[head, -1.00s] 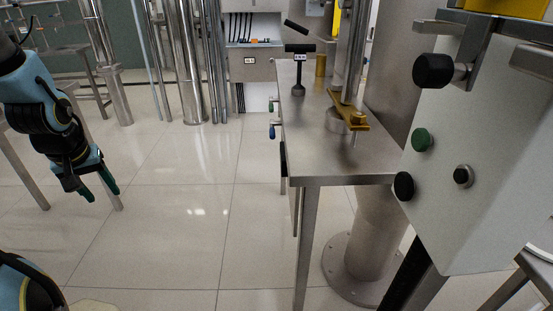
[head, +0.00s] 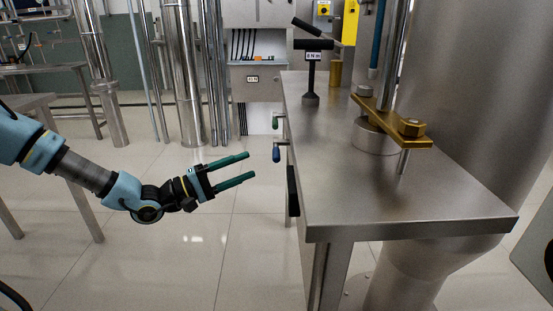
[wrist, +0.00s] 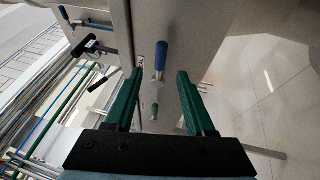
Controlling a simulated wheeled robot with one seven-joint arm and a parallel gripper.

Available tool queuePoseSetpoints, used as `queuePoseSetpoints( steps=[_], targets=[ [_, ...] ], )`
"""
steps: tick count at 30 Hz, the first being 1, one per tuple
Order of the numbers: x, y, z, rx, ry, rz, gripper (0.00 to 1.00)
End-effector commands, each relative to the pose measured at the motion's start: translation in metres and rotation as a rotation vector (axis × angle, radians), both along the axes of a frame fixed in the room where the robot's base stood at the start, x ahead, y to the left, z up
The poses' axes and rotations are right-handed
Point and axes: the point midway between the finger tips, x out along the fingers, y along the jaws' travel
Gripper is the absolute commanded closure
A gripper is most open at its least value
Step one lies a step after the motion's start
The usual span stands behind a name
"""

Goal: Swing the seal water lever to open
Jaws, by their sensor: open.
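Two small levers stick out from the left side of the steel table: one with a blue grip (head: 276,154) and, beyond it, one with a green grip (head: 275,122). No readable label shows which is the seal water lever. My gripper (head: 251,165) is level, open and empty, its green fingers pointing at the blue lever with a small gap in the picture. In the wrist view the blue grip (wrist: 161,55) lies just beyond and between the fingertips. The green grip (wrist: 153,112) shows farther down between the fingers. Neither appears held.
The steel table (head: 340,200) fills the right, with a brass clamp bar (head: 390,120) and a black T-handled tool (head: 311,70) on top. A dark handle (head: 292,190) sits on its left side below the levers. The tiled floor (head: 200,240) left of the table is open.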

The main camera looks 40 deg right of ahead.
Motion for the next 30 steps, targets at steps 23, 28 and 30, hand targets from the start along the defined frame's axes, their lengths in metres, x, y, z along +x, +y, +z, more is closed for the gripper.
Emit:
queuePoseSetpoints(
  steps=[23, 28, 30],
  targets=[
    [-0.027, -0.091, 0.017, 0.006, -0.003, 0.001, 0.45],
    [-0.027, -0.091, 0.017, 0.006, -0.002, 0.002, 0.45],
    [-0.027, -0.091, 0.017, 0.006, -0.002, 0.002, 0.51]
  ],
)
